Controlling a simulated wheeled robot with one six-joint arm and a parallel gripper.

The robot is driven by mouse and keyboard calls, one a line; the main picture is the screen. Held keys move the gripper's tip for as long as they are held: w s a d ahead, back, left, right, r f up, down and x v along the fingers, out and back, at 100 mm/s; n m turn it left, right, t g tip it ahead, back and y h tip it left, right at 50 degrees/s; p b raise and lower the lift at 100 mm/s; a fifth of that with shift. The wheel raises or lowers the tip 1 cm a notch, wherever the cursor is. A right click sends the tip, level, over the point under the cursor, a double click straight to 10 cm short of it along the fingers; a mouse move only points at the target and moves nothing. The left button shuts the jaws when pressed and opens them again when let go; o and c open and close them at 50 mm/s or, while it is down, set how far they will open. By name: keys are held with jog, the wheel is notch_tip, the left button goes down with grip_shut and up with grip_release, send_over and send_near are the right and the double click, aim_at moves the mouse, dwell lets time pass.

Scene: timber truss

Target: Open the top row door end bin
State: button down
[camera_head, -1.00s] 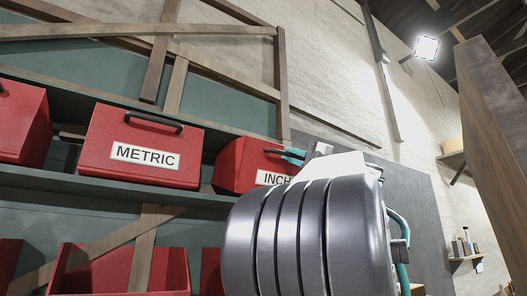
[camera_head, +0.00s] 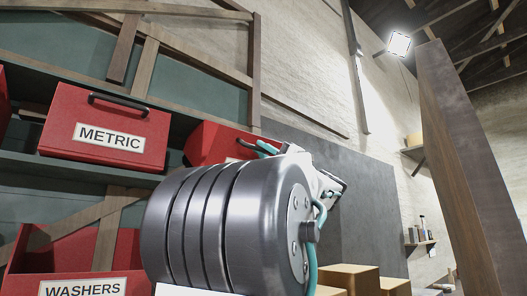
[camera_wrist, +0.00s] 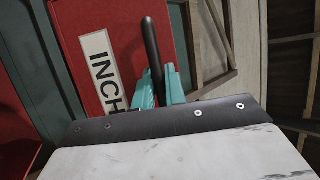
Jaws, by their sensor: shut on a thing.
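The red INCH bin (camera_head: 207,143) is the rightmost bin I see on the upper shelf. My arm hides its lower part and label in the head view. In the wrist view the INCH bin (camera_wrist: 108,28) fills the upper left, with its white label and black bar handle (camera_wrist: 151,45). My gripper's teal fingers (camera_wrist: 160,88) are shut on the handle's near end. In the head view my gripper (camera_head: 266,149) meets the handle at the bin's upper right. I cannot tell whether the bin has opened at all.
The red METRIC bin (camera_head: 105,131) stands left on the same shelf. An open red WASHERS bin (camera_head: 84,287) is below. A wooden post (camera_head: 458,165) rises at the right. Wooden boxes (camera_head: 350,278) and a small wall shelf (camera_head: 421,243) stand beyond my arm.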

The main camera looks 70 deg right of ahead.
jog(key=c, duration=1.5)
grip_release()
jog(key=shift+o, duration=0.2)
jog(key=v, duration=0.7)
jog(key=shift+s+f, duration=0.25)
jog(key=shift+s, duration=0.05)
